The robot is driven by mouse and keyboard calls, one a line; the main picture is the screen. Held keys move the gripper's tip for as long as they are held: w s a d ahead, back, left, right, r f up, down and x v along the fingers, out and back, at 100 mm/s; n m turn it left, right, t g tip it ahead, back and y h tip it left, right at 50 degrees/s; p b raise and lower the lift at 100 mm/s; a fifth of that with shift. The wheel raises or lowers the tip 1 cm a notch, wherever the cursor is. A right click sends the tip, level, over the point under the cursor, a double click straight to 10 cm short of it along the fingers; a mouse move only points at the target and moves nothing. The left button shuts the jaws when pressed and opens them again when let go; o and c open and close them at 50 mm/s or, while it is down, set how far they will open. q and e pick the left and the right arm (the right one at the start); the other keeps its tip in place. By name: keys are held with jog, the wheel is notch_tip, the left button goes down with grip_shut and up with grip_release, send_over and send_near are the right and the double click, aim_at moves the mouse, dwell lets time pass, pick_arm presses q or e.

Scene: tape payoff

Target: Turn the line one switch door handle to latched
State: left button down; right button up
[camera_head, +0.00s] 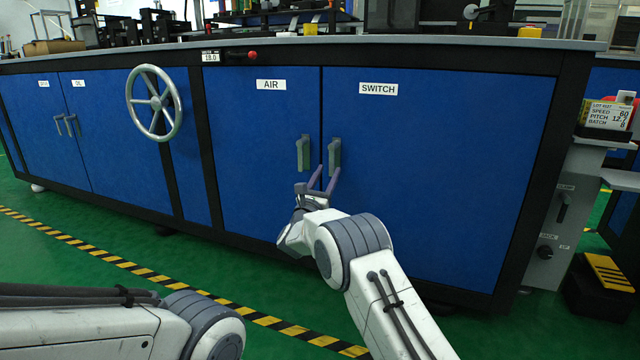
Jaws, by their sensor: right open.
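The switch door (440,180) is a blue cabinet panel with a white SWITCH label (378,89) near its top. Its grey-green handle (335,153) stands upright at the door's left edge. My right gripper (326,178) is open, with its purple fingers pointing up at the lower end of this handle. One finger overlaps the handle's lower end in the picture; I cannot tell whether they touch. The left arm (120,325) shows at the lower left, but its gripper is out of view.
The AIR door (260,140) with a similar upright handle (303,153) adjoins on the left. A grey handwheel (155,103) sticks out farther left. A red knob (253,55) sits above the AIR door. A grey control box (556,215) stands at the right. The green floor has a striped line (140,271).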

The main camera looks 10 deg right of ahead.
jog(key=p+v, duration=0.2)
jog(key=v, duration=0.4)
jog(key=shift+s+a+p, duration=0.2)
jog(key=shift+s+p, duration=0.15)
jog(key=shift+p, duration=0.05)
jog(key=shift+f, duration=0.15)
